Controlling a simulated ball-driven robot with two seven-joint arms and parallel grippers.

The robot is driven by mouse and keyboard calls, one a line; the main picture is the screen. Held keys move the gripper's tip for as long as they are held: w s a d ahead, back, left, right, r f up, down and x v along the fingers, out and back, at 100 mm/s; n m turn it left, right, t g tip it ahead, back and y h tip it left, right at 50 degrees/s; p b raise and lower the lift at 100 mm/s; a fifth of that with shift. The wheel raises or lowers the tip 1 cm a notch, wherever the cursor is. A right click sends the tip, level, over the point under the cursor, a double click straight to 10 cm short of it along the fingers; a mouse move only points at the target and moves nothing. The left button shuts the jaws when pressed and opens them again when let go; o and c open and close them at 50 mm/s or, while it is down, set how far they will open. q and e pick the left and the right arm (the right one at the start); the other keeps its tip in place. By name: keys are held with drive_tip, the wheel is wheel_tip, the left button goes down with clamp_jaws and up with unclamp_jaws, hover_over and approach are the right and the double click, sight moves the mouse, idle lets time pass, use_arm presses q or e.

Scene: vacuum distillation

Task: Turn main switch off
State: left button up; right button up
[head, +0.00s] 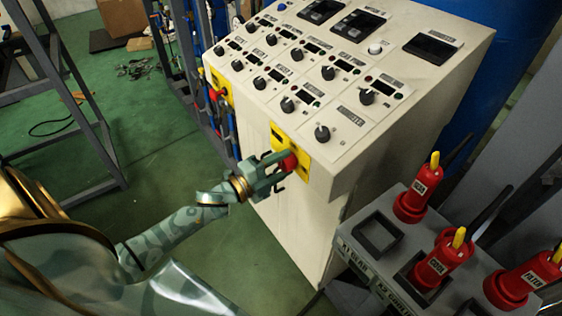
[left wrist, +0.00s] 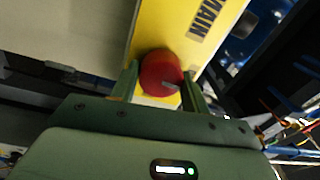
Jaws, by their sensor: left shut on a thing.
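The main switch (head: 288,162) is a red knob on a yellow plate (head: 304,168) on the front face of the cream control console. In the left wrist view the red knob (left wrist: 161,74) sits between the two fingers, and the yellow plate (left wrist: 180,25) behind it reads "MAIN". My left gripper (head: 284,168) is shut on the red knob, with a finger on each side of it. Part of the knob is hidden by the fingers in the head view. My right gripper is not in view.
The console (head: 300,215) has several black knobs and small displays on its sloped top. A second red switch (head: 215,94) on yellow is further left. A grey rack (head: 345,245) with several red-and-yellow handled tools stands at the lower right. Green floor (head: 150,130) is open on the left.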

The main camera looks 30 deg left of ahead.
use_arm(q)
drive_tip(key=shift+n, duration=0.4)
drive_tip(key=o, duration=1)
drive_tip(key=b+v, duration=0.1)
drive_tip(key=v, duration=1.5)
drive_tip(key=shift+s+a+f, duration=0.1)
drive_tip(key=shift+s, duration=0.1)
